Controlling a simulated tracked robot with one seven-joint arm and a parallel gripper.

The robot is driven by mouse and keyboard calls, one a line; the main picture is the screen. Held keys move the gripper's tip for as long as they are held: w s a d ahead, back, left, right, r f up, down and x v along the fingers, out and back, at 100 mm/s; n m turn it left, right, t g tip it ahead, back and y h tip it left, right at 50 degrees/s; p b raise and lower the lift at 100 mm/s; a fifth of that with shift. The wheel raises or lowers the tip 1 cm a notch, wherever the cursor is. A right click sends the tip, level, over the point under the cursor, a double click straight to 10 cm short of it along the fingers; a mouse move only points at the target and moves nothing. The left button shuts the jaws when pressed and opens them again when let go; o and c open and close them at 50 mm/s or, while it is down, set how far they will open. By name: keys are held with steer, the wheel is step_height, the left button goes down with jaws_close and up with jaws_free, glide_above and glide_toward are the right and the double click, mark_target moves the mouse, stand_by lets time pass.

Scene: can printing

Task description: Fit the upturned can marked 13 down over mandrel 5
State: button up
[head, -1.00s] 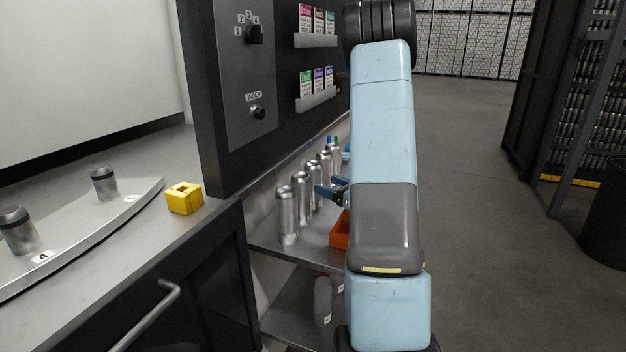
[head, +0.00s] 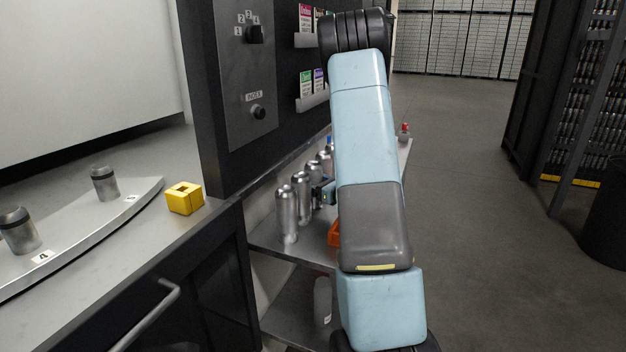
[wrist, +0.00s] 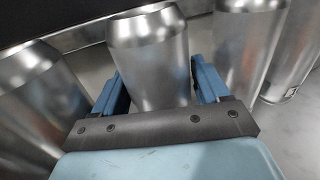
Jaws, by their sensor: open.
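Several upturned silver cans stand in a row on the cart shelf; the nearest can (head: 287,213) is at the front end. I cannot read a 13 on any can. In the wrist view, one can (wrist: 152,60) stands between the two blue fingers of my gripper (wrist: 158,82), which is open around it. In the head view my gripper (head: 324,192) is beside the row, partly hidden by my arm. Mandrel 5 (head: 105,184) stands bare on the curved plate at left, beside a number tag that is too small to read clearly.
The mandrel by tag 4 (head: 18,231) stands nearer on the plate. A yellow block (head: 184,198) sits on the counter's edge. An orange bin (head: 334,233) is on the cart beside the cans. Neighbouring cans (wrist: 243,50) stand close to my fingers on both sides.

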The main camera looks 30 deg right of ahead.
mark_target(313, 163)
steer(key=shift+c, duration=0.4)
steer(key=c, duration=0.6)
step_height(313, 163, up, 10)
steer(key=shift+f, duration=0.1)
steer(key=shift+s, duration=0.15)
